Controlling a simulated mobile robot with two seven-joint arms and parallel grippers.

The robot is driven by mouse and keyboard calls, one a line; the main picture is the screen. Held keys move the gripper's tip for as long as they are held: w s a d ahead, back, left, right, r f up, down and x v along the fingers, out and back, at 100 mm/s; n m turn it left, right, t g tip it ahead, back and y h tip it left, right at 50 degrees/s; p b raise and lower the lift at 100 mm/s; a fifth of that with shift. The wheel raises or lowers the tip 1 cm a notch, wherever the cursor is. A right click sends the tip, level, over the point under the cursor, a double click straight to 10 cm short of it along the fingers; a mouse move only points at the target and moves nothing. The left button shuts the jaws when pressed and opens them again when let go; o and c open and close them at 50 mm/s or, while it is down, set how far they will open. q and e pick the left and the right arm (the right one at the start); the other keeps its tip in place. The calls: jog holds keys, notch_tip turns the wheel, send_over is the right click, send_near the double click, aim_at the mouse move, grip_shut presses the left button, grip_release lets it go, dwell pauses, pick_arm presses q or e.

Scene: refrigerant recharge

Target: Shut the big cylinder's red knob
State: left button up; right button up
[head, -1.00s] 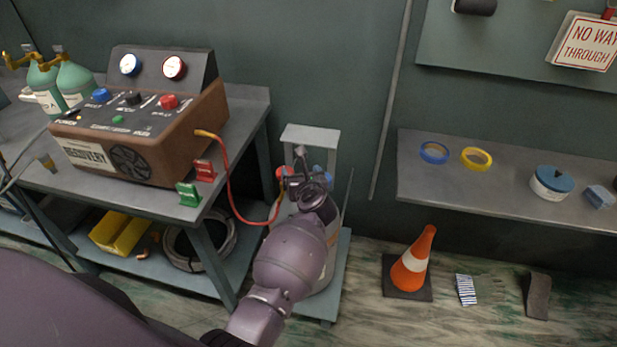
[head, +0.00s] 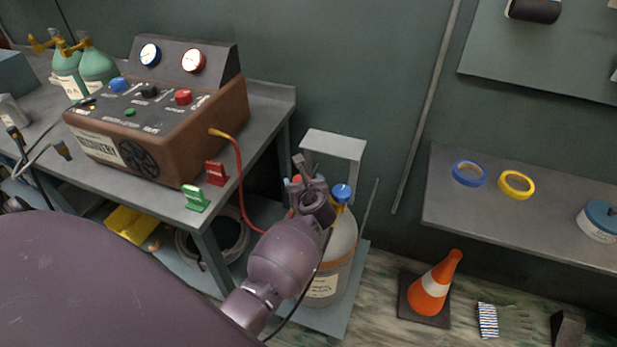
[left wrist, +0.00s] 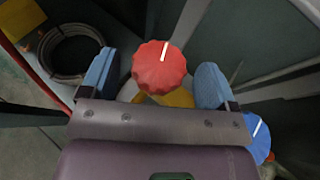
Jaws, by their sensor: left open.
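The big cylinder (head: 342,245) stands upright on a low grey platform right of the bench, partly hidden by my left arm. Its red knob (left wrist: 159,67) shows in the left wrist view, round and ridged with a white mark, between the two blue-padded fingers. In the head view the red knob is mostly hidden behind my gripper. My left gripper (left wrist: 155,82) is open around the knob, with a gap on each side. The cylinder's blue knob (head: 342,192) is to the right of the gripper and also shows in the left wrist view (left wrist: 258,139). My right gripper is not in view.
A red hose (head: 240,185) runs from the recovery machine (head: 160,125) down toward the cylinder. A grey upright frame (head: 335,144) stands behind the cylinder. An orange cone (head: 434,284) stands on the floor to the right. A wall shelf (head: 450,215) holds tape rolls.

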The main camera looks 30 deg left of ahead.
pick_arm(q)
jog(key=shift+w+a+f, duration=0.1)
jog(key=shift+w+a, duration=0.1)
jog(key=shift+c, duration=0.2)
jog(key=c, duration=0.9)
jog(key=shift+r, duration=0.2)
jog(key=m+t+h+p, duration=0.1)
jog(key=m+p, duration=0.1)
jog(key=p, duration=0.1)
jog(key=shift+a+r+t+h, duration=0.15)
jog(key=shift+r+t+h, duration=0.15)
jog(key=shift+t+h, duration=0.1)
jog(key=m+t+h+p, duration=0.1)
jog(key=m+h+p, duration=0.1)
jog(key=p, duration=0.1)
jog(key=shift+s, duration=0.1)
jog(key=shift+a+f+m+t+h+p, duration=0.1)
jog(key=shift+f+m+t+h+p, duration=0.15)
jog(key=shift+m+t+h+p, duration=0.1)
jog(key=shift+f, duration=0.1)
jog(key=o, duration=0.9)
jog(key=shift+o, duration=0.2)
jog(key=shift+s+f, duration=0.1)
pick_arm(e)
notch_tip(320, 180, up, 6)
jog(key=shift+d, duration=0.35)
